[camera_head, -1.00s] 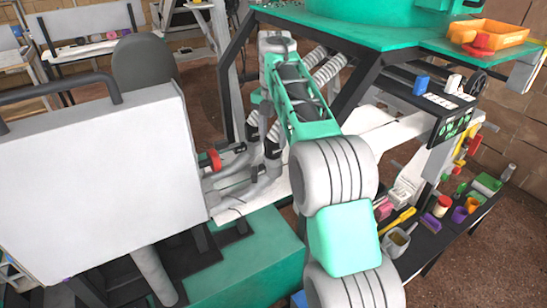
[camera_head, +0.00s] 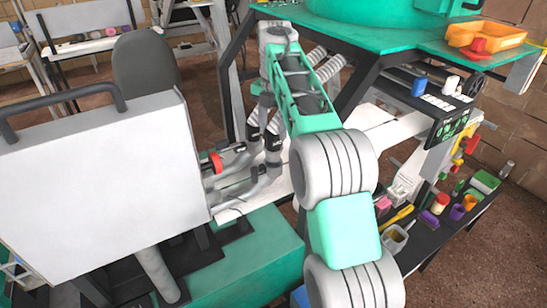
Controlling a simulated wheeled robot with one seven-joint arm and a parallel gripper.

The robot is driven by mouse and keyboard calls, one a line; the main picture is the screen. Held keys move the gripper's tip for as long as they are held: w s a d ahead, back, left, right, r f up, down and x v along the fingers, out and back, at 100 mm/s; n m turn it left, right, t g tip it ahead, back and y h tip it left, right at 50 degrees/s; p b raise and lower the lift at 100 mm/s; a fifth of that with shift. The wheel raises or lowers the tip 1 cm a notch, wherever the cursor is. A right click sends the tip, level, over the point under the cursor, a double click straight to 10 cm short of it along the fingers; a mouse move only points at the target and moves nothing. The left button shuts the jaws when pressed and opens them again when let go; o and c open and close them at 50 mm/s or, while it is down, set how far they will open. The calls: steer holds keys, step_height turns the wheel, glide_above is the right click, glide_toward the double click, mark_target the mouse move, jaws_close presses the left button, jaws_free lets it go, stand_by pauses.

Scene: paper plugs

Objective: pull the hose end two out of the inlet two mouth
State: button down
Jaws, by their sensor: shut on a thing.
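My arm rises across the middle and bends down at its far end. My gripper (camera_head: 266,112) is mostly hidden behind my own arm, just above two black hose ends, and is shut on one of them. I take this to be hose end two (camera_head: 273,143), the nearer one; the fingers' contact is hidden. The other hose end (camera_head: 253,130) stands beside it to the left. Below them, upturned grey pipes form the inlets; inlet two (camera_head: 265,180) is under the nearer hose end. I cannot tell whether that hose end is still inside the mouth.
A large white panel (camera_head: 95,190) with a black handle stands close on the left. Ribbed white hoses (camera_head: 328,68) run behind my arm. A green machine top (camera_head: 355,25) is above. A shelf with tools and pots (camera_head: 440,204) is at the right.

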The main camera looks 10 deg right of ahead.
steer(key=shift+r, duration=0.1)
steer(key=shift+r+p, duration=1.3)
steer(key=shift+r, duration=0.2)
steer(key=shift+f, duration=0.1)
